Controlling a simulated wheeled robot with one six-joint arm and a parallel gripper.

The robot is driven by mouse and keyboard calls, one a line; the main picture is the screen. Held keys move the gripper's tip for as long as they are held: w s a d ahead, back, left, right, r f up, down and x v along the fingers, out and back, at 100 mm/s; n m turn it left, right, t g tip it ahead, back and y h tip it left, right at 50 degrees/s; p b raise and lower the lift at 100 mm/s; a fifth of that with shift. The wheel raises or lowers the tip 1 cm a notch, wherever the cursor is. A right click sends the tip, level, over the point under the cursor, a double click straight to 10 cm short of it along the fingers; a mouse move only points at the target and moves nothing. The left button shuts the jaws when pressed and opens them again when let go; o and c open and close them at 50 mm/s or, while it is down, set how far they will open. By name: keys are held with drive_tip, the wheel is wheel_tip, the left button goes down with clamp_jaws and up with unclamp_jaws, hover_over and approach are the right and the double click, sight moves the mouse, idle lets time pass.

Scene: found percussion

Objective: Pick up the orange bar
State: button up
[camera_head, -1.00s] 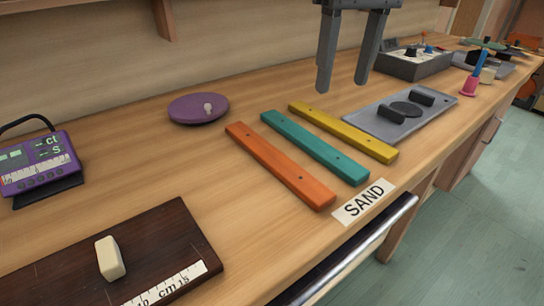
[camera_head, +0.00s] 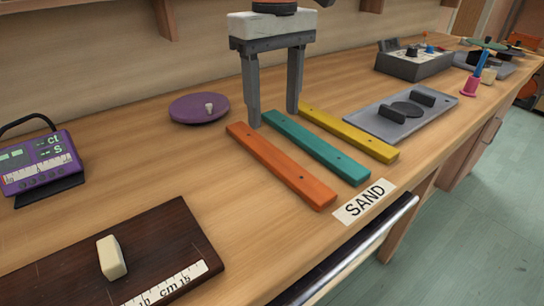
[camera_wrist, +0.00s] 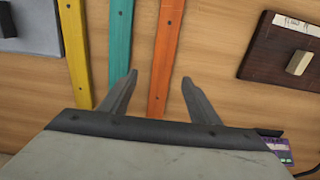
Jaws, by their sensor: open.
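The orange bar (camera_head: 281,166) lies flat on the wooden bench, the leftmost of three parallel bars in the head view. A teal bar (camera_head: 317,148) lies beside it, then a yellow bar (camera_head: 350,134). My gripper (camera_head: 274,118) is open and empty, fingers pointing down near the far ends of the orange and teal bars. The gap between fingertips and bar is hard to judge.
A "SAND" label (camera_head: 364,201) lies at the bars' near ends. A purple disc (camera_head: 198,108) is left of my gripper. A grey tray (camera_head: 385,124) is to the right. A dark board (camera_head: 180,230) with a pale block (camera_head: 111,257) is front left. Bench between board and orange bar is clear.

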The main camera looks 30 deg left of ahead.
sight(272, 154)
wheel_tip(272, 154, down, 4)
drive_tip(key=shift+r, duration=0.2)
drive_tip(key=shift+s+f, duration=0.15)
drive_tip(key=shift+f, duration=1.15)
drive_tip(key=shift+s+f, duration=0.1)
drive_tip(key=shift+f, duration=1.15)
drive_tip(key=c, duration=1.2)
drive_tip(key=shift+c, duration=0.2)
drive_tip(key=shift+r, duration=0.1)
wheel_tip(272, 154, up, 10)
